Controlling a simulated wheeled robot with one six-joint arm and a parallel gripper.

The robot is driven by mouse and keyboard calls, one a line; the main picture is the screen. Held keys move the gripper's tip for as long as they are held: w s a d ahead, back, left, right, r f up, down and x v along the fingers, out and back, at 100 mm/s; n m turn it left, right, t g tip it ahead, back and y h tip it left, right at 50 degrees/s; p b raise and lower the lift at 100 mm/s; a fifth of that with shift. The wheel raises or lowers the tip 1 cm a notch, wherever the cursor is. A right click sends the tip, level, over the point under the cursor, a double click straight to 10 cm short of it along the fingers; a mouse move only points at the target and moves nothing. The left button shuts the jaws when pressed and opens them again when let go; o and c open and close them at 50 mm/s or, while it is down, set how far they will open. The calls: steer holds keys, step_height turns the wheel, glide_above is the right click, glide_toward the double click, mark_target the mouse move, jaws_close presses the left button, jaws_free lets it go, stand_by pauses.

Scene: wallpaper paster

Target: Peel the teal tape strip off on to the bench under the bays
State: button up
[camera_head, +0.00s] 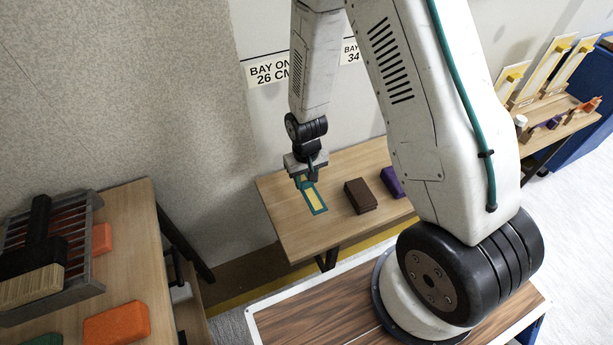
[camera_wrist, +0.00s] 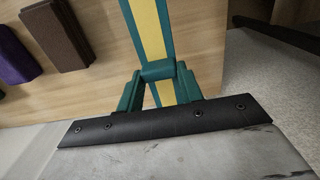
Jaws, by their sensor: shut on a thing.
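The teal tape strip (camera_head: 316,203) is long and flat with a yellow middle. It is at the bench (camera_head: 285,219) under the bay labels. My gripper (camera_head: 304,181) is at the strip's wall-side end, low over the bench. In the wrist view the strip (camera_wrist: 152,28) runs from between my gripper's teal fingers (camera_wrist: 158,88) up out of the picture. The fingers are shut on the strip's end. I cannot tell how much of the strip touches the bench top.
A brown block (camera_head: 360,196) and a purple block (camera_head: 392,182) stand on the bench right of the strip. Bay labels (camera_head: 269,73) are on the wall behind. At left, another table (camera_head: 137,222) holds a rack, a brush and orange blocks. The bench's left end is clear.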

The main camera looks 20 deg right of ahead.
mark_target(306, 193)
steer(key=shift+r, duration=0.1)
steer(key=shift+f, duration=3.7)
steer(key=shift+f, duration=0.65)
steer(key=o, duration=1)
steer(key=shift+o, duration=0.2)
step_height(306, 193, up, 8)
steer(key=shift+f, duration=0.15)
